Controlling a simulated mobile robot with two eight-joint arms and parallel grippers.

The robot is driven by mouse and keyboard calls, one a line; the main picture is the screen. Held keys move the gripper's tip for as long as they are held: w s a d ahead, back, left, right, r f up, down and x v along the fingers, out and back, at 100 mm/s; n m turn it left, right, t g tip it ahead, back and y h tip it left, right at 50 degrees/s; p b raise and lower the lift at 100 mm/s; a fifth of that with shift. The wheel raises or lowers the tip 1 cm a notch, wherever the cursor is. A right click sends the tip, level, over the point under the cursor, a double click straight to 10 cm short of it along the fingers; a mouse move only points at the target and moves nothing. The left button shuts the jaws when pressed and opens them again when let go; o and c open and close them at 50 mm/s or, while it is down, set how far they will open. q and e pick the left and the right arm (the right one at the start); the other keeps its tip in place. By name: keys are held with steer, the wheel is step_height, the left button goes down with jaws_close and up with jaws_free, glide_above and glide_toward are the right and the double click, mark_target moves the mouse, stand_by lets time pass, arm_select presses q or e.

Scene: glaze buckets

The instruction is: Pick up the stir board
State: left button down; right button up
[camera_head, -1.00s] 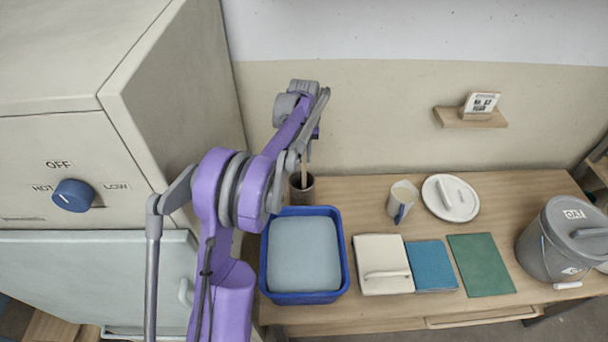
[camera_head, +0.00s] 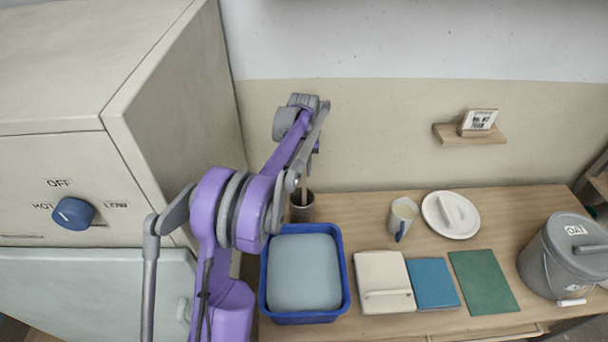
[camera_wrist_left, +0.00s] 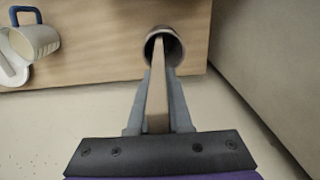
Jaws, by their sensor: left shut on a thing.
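The stir board (camera_wrist_left: 157,95) is a thin pale wooden stick. Its lower end is inside a dark cup (camera_wrist_left: 165,47), whose bottom is hidden. In the head view a short length of the stir board (camera_head: 304,184) shows above the cup (camera_head: 302,209), at the back left of the table. My left gripper (camera_wrist_left: 161,80) is shut on the stir board, with one grey finger on each side of it, above the cup. In the head view my forearm and wrist mostly hide this gripper. My right gripper is not in view.
A blue tub (camera_head: 346,290) stands just in front of the cup. A mug (camera_head: 402,216), a white lid (camera_head: 451,214), flat boxes and a green mat (camera_head: 484,281) lie further right. A lidded grey bucket (camera_head: 560,265) stands at the right. The large cabinet (camera_head: 185,95) is close on the left.

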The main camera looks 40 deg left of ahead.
arm_select(q)
step_height(320, 180, up, 16)
steer(key=shift+f+p, duration=0.1)
steer(key=shift+p, duration=0.5)
step_height(320, 180, up, 3)
steer(key=shift+w+r+p, duration=0.1)
steer(key=shift+r+p, duration=0.1)
steer(key=shift+p, duration=0.55)
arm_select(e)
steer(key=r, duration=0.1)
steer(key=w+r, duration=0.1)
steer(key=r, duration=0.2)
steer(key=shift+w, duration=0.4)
arm_select(q)
steer(key=shift+s, duration=0.2)
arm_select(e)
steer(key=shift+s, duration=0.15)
arm_select(q)
steer(key=shift+w, duration=0.15)
